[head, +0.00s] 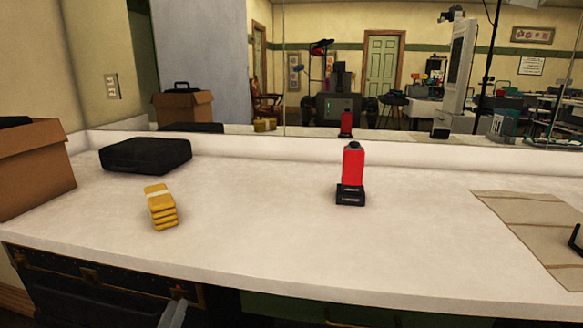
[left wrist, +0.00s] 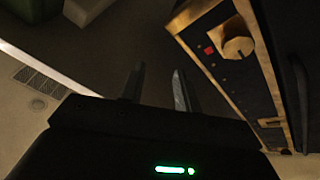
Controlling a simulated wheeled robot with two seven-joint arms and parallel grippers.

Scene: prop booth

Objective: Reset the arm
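The task names only my arm. In the head view a grey finger of my left gripper (head: 172,313) shows at the bottom edge, below the counter's front edge and in front of the dark case under it. In the left wrist view the two fingers of my left gripper (left wrist: 158,75) stand apart with a gap between them and nothing held. My right gripper is not seen.
A white counter (head: 260,235) carries a yellow stack (head: 161,208), a black case (head: 146,155), a cardboard box (head: 32,168), a red-and-black object (head: 353,168) and a beige cloth (head: 530,225). A mirror stands behind. A panel with a knob (left wrist: 236,48) is close to the left gripper.

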